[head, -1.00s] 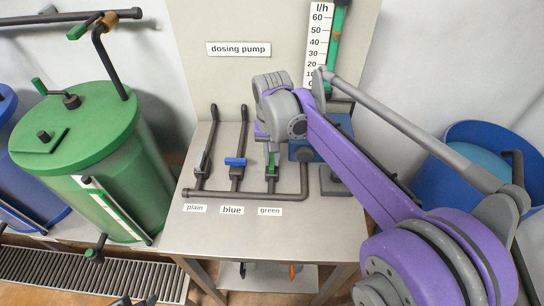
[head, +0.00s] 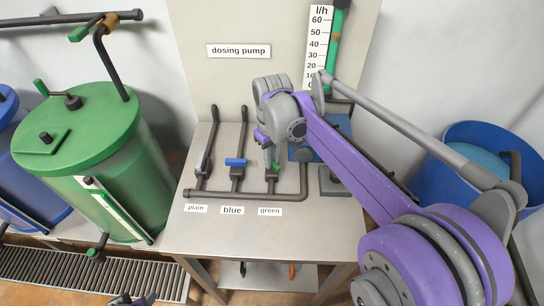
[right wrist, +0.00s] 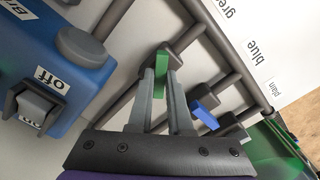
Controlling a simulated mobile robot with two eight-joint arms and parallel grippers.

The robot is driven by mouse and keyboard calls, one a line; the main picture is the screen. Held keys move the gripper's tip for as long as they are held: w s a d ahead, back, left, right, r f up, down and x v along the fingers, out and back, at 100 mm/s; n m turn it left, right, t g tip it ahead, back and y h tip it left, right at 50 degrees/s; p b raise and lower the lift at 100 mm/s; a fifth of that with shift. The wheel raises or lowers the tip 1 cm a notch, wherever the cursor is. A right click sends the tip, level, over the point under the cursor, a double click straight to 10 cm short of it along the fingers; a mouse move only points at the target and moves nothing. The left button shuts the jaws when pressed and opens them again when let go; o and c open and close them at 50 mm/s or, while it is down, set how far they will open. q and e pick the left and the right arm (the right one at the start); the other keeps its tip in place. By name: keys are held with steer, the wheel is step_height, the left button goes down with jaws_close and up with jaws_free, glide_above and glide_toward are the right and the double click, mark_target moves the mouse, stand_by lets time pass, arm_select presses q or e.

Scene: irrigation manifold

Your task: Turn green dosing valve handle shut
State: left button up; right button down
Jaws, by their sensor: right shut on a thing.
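The green dosing valve handle (right wrist: 161,66) is between the fingertips of my right gripper (right wrist: 162,75) in the right wrist view. The gripper is shut on it. The handle lies at an angle to its pipe there. In the head view my right gripper (head: 268,150) is over the valve above the "green" label (head: 270,211), and its wrist hides most of the handle. The blue handle (head: 235,162) sits crosswise on the pipe to the left. Dark tips at the bottom edge look like my left gripper (head: 132,299); their opening is unclear.
A blue box with an "off" switch (right wrist: 50,65) stands close beside the valve. The blue handle (right wrist: 205,115) is close on the other side. An l/h gauge (head: 318,45) is behind my right arm. A green drum (head: 110,165) stands left of the bench. The bench front (head: 255,240) is clear.

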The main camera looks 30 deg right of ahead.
steer(key=n, duration=0.5)
steer(key=shift+n, duration=0.3)
steer(key=shift+n+p, duration=0.3)
steer(key=shift+n, duration=1.9)
steer(key=c, duration=0.8)
jaws_free()
steer(key=shift+c, duration=0.2)
step_height(320, 180, up, 11)
steer(key=shift+p, duration=0.4)
steer(key=shift+f, duration=0.15)
